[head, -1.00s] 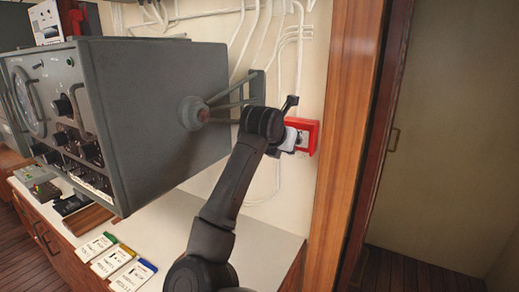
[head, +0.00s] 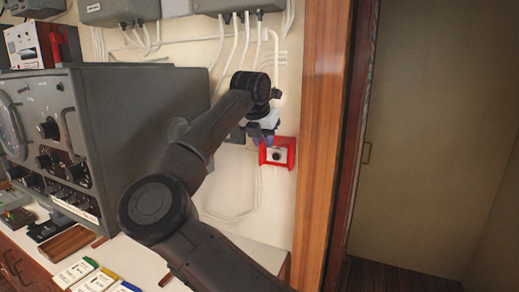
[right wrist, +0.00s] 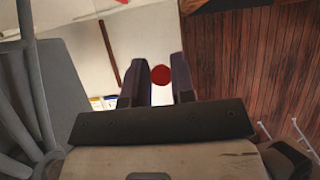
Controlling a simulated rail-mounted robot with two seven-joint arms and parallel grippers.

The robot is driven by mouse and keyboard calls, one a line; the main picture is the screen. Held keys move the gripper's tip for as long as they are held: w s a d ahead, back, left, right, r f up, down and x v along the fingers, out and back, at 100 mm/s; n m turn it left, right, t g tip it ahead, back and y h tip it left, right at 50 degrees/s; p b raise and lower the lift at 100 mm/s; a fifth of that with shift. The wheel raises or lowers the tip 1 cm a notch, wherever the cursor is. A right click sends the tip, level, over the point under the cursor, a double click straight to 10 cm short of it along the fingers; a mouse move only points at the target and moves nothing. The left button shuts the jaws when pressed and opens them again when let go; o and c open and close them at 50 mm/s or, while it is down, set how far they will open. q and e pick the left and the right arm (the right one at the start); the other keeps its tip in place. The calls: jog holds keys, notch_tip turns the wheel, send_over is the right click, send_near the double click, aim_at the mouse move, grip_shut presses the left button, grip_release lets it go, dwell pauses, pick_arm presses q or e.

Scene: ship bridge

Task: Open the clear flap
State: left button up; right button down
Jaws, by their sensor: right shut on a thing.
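The red box (head: 289,153) is fixed to the cream wall beside the wooden post in the head view. Its pale front plate with a dark round part faces out. My right gripper (head: 263,138) is at the upper left of the box, pointing down at its top edge. In the right wrist view its two fingers (right wrist: 161,85) stand a little apart, with a red round spot (right wrist: 160,75) between them. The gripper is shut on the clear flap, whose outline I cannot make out. My left gripper is not in view.
A grey radio set (head: 120,120) stands close to the left of my right arm. White cables (head: 233,50) run down the wall above the box. The wooden post (head: 322,150) borders the box on the right. Colour-tipped cards (head: 76,272) lie on the white counter below.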

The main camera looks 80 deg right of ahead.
jog(key=shift+s+d+r, duration=0.15)
jog(key=shift+d+r, duration=0.2)
jog(key=shift+r, duration=0.3)
jog(key=shift+d+r, duration=0.1)
jog(key=shift+r, duration=0.05)
jog(key=shift+d, duration=0.1)
dwell(0.5)
dwell(0.7)
jog(key=c, duration=1.2)
grip_release()
jog(key=shift+s+r, duration=0.1)
jog(key=shift+o, duration=1.1)
